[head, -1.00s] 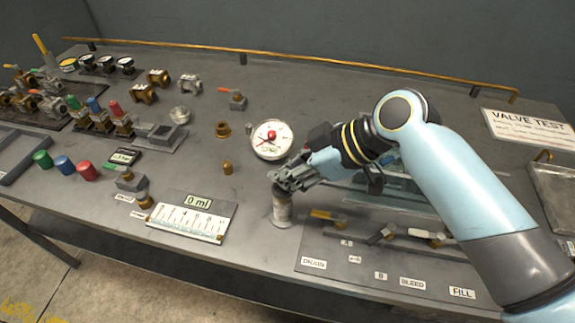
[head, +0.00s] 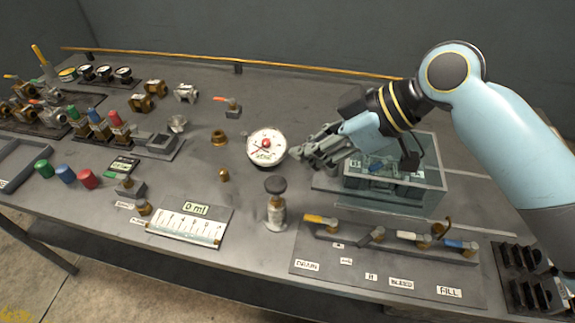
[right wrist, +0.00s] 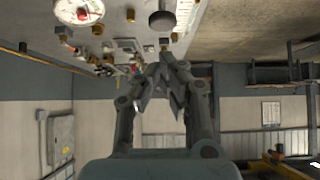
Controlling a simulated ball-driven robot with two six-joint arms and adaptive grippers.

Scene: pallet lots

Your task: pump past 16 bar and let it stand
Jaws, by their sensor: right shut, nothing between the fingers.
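A white round gauge (head: 266,147) with a red centre stands on the bench; its reading is too small to tell. The pump (head: 276,210), a pale cylinder with a dark round knob (head: 275,185) on top, stands in front of it, with nothing touching it. My right gripper (head: 297,153) is shut and empty, above the bench just right of the gauge and behind the pump. In the right wrist view the gripper (right wrist: 163,75) has its fingertips together, with the gauge (right wrist: 78,11) and knob (right wrist: 162,20) near the top edge. My left gripper is out of view.
A valve row (head: 375,238) with yellow, white and blue handles and labels such as DRAIN, BLEED and FILL lies right of the pump. A clear tank (head: 425,200) stands below my right arm. A "0 ml" scale plate (head: 190,226) lies left. Brass fittings and valves fill the far left.

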